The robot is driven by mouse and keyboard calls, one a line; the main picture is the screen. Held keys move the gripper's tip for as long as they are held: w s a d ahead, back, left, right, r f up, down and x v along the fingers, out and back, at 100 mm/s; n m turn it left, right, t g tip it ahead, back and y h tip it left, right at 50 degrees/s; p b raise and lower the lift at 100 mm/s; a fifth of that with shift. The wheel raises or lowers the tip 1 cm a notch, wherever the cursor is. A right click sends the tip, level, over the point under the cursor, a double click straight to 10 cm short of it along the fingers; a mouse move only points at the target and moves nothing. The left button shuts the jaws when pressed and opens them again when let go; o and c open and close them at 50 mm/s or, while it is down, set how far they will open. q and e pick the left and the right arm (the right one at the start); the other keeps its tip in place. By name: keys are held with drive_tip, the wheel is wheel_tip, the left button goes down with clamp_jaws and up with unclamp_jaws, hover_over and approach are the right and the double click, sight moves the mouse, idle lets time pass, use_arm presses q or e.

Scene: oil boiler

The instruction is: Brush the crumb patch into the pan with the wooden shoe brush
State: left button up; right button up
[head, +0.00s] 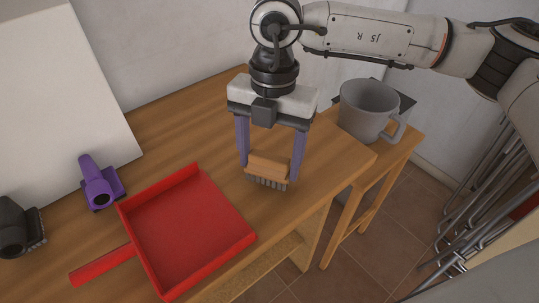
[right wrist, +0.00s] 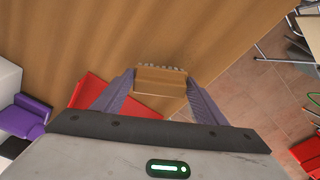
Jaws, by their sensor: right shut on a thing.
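My right gripper (head: 268,168) points down and is shut on the wooden shoe brush (head: 268,172), a light wooden block with grey bristles facing down. The brush is over the table's right part, to the right of the pan; I cannot tell whether the bristles touch the wood. In the right wrist view the brush (right wrist: 161,79) sits between the purple fingers (right wrist: 160,92). The red pan (head: 190,225) lies on the table, its handle toward the lower left. I cannot make out the crumb patch. My left gripper is not in view.
The wooden table (head: 190,105) ends close to the right of the brush. A purple tool (head: 98,185) and a dark bristled tool (head: 15,230) lie left of the pan. A grey mug (head: 368,108) stands on a small side stand. Metal racks (head: 480,200) are at far right.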

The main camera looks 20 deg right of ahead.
drive_tip(key=shift+f+b, duration=0.55)
drive_tip(key=shift+b, duration=0.05)
idle(0.7)
drive_tip(key=shift+s+f, duration=0.1)
drive_tip(key=shift+s, duration=0.05)
idle(0.4)
drive_tip(key=shift+s+d, duration=0.2)
drive_tip(key=shift+s, duration=0.25)
drive_tip(key=shift+w+a+r, duration=0.1)
drive_tip(key=shift+w+a, duration=0.1)
drive_tip(key=shift+w, duration=0.4)
drive_tip(key=shift+w+a+r, duration=0.1)
drive_tip(key=shift+w+a, duration=0.1)
drive_tip(key=shift+w, duration=0.35)
drive_tip(key=shift+s+d+b, duration=0.2)
drive_tip(key=shift+s+b, duration=0.05)
drive_tip(key=shift+s, duration=0.3)
drive_tip(key=shift+s+d+b, duration=0.2)
drive_tip(key=shift+s+b, duration=0.05)
drive_tip(key=shift+s, duration=0.3)
drive_tip(key=shift+w+a+f, duration=0.1)
drive_tip(key=shift+w+a, duration=0.1)
drive_tip(key=shift+w, duration=0.35)
drive_tip(key=shift+w+a, duration=0.2)
drive_tip(key=shift+w, duration=0.35)
drive_tip(key=shift+s, duration=0.1)
